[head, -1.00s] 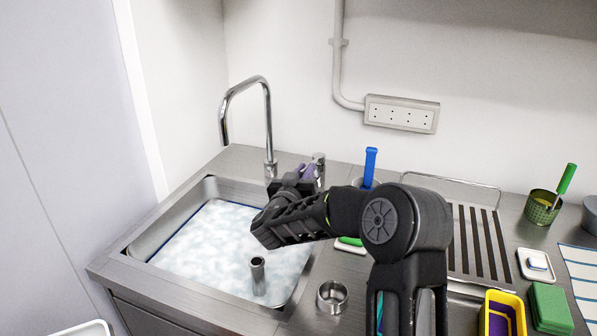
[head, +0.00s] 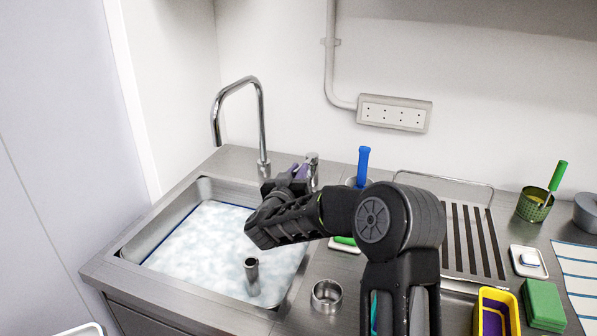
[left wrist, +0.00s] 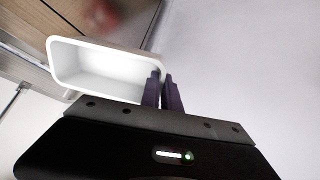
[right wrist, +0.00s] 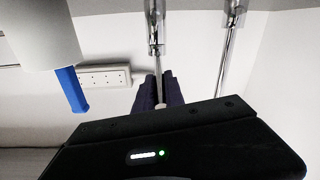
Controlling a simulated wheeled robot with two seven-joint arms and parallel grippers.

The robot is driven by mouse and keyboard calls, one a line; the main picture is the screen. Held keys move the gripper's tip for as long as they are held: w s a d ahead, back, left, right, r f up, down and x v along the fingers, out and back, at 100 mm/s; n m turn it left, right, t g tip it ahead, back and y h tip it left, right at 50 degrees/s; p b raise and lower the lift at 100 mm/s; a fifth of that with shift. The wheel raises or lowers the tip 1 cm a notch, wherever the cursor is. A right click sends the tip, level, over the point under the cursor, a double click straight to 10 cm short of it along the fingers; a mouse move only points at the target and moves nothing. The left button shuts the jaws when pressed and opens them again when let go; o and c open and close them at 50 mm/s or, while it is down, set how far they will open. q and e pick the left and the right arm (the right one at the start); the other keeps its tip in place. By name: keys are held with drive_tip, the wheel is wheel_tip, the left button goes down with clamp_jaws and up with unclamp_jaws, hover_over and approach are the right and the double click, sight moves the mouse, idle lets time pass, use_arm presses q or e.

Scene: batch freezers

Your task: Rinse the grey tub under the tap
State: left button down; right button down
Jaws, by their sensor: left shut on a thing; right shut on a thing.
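The grey tub (left wrist: 65,68) looks pale, almost white, in the left wrist view; its empty inside shows. My left gripper (left wrist: 163,78) is shut on its rim. In the head view only a pale rim (head: 80,330), likely the tub's, shows at the bottom left edge, and my left gripper is out of view. The chrome tap (head: 262,120) arches over the sink; no stream shows from its spout. My right gripper (head: 300,171) is at the tap's lever fitting (head: 312,160). In the right wrist view, my right gripper (right wrist: 161,78) is shut on the thin lever below the chrome fitting (right wrist: 155,22).
The sink (head: 160,220) holds foamy water with a standing pipe (head: 252,275). A metal ring (head: 327,296), a blue-handled tool (head: 363,165), a green-handled tool in a pot (head: 535,204), a yellow container (head: 497,312) and a green block (head: 543,305) are on the counter. My right arm crosses it.

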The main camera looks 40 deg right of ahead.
use_arm(q)
drive_tip(key=shift+f, duration=0.1)
use_arm(e)
drive_tip(key=shift+d, duration=0.1)
